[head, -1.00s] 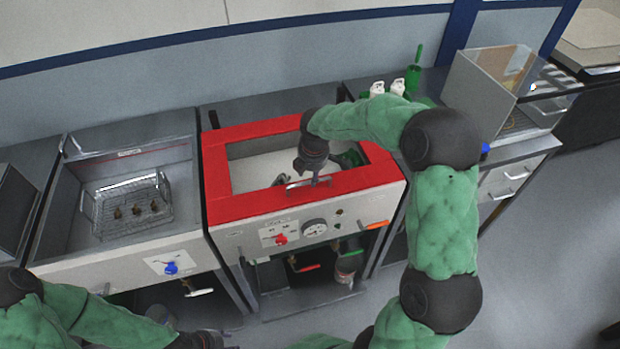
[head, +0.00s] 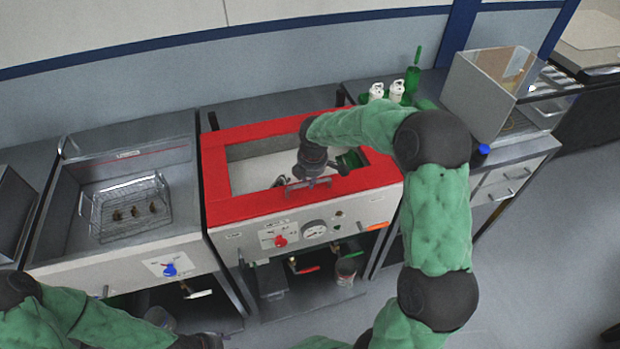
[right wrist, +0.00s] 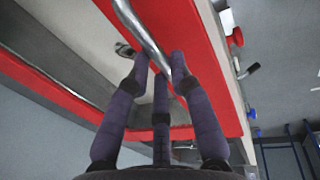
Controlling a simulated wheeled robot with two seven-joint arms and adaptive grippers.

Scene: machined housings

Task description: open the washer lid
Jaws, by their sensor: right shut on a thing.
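The washer lid is a red frame (head: 217,178) around a wide opening or clear pane. It lies flat on the washer's top in the middle of the head view. A metal bar handle (head: 290,186) runs along its front edge. My right gripper (head: 314,181) reaches down from above and is shut on this handle. In the right wrist view the fingers (right wrist: 163,70) close around the handle bar (right wrist: 143,32) beside the red frame (right wrist: 192,50). My left gripper (head: 207,341) shows only partly at the bottom edge, away from the washer; its fingers are cut off.
The washer's front panel has a red knob (head: 281,241) and a gauge (head: 314,229). To the left is a sink with a wire basket (head: 130,208). Floor in front is open.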

